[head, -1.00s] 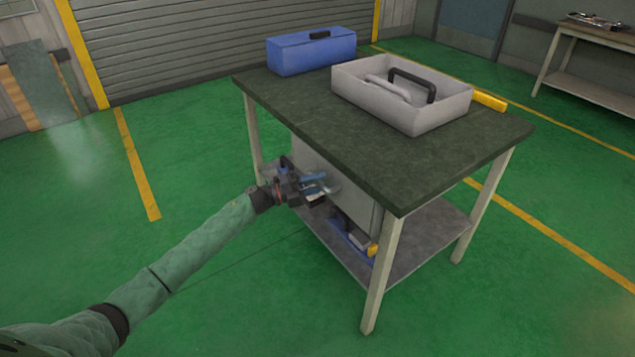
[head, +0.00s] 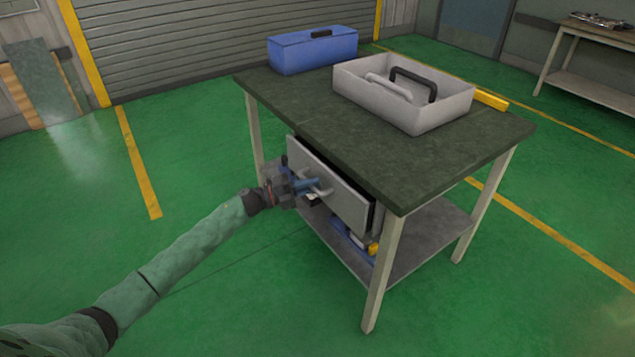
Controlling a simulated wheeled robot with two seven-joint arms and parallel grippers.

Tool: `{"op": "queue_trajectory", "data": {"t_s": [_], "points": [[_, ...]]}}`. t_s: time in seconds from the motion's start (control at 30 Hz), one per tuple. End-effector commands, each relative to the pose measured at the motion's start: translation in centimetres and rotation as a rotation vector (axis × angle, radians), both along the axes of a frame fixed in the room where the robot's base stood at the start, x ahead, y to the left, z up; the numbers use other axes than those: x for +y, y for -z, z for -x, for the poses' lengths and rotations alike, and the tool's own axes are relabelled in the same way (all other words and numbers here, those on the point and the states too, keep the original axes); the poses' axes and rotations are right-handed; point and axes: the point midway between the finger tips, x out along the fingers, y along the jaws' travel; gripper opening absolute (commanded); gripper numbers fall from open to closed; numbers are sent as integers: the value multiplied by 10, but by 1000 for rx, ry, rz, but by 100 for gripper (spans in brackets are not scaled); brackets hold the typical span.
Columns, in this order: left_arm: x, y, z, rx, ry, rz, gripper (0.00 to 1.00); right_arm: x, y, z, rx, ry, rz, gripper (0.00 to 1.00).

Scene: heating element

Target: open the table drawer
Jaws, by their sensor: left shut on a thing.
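The table (head: 340,138) has a dark green top and pale legs. Its grey drawer (head: 345,196) is under the top on the near left side and stands partly pulled out, with a dark gap behind its front. My left gripper (head: 308,188) is shut on the light drawer handle (head: 325,193), in front of the drawer face. The gripper partly hides the handle. My right gripper is not in view.
A grey open tray (head: 440,114) with a black handle and a blue toolbox (head: 312,52) stand on the tabletop. A yellow object (head: 490,100) lies beside the tray. Below the drawer is a lower shelf (head: 425,238) with blue and yellow items. The green floor left of the table is clear.

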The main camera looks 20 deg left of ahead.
Motion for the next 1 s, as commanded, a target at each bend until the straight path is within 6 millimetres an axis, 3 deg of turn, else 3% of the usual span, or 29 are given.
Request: {"op": "queue_trajectory", "data": {"t_s": [0.6,1.0], "points": [[90,2,116,6,-1,-1,0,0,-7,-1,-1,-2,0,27],[122,1,156,3,-1,-1,0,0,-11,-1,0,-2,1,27]]}}
